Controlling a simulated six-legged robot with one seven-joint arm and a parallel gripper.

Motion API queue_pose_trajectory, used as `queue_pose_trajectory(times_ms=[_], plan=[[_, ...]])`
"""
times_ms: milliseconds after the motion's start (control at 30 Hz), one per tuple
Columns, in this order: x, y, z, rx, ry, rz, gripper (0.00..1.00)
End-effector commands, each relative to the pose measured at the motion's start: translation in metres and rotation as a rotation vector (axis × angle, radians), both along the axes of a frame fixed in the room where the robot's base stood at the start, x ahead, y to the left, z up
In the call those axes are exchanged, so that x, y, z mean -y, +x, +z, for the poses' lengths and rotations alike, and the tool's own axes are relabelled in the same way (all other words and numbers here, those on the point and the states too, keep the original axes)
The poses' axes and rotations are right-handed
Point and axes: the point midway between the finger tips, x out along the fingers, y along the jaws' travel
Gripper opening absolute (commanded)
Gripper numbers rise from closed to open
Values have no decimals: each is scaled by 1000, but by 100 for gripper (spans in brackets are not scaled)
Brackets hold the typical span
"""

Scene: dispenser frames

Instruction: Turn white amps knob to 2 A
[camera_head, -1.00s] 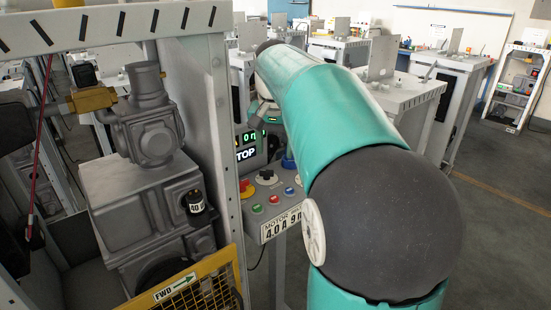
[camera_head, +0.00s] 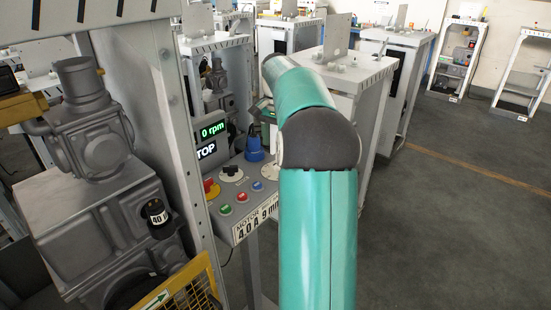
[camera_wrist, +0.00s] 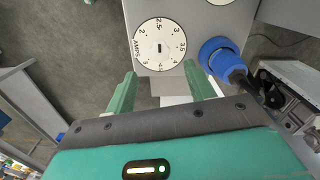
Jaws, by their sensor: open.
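The white amps knob (camera_wrist: 160,45) is a round dial with printed numbers and a small dark slot at its centre, on a grey panel in the wrist view. The 2 mark is at its upper left; I cannot tell which value is set. My gripper (camera_wrist: 160,84) is open, its two green fingers spread just below the dial and apart from it. Nothing is between them. In the head view a white dial (camera_head: 270,172), probably this knob, shows at the panel's right side, partly hidden by my arm. My fingers are hidden there.
A blue plug (camera_wrist: 222,57) stands beside the dial, close to the right finger. The panel also holds a black knob on a white dial (camera_head: 232,173), a red-yellow switch (camera_head: 211,188) and small buttons. A display (camera_head: 213,130) reads 0 rpm. Open floor lies right.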

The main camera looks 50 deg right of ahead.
Motion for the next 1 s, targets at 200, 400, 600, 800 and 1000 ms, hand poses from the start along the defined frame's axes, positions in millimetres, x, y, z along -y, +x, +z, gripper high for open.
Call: queue_pose_trajectory(times_ms=[200, 400, 600, 800, 1000], plan=[[1, 0, -43, -2, 1, -1, 54], [2, 2, -67, -1, 1, -1, 54], [2, 4, -72, 1, -2, 0, 54], [1, 4, -72, 1, -2, 0, 44], [1, 4, -72, 0, -1, 0, 10]])
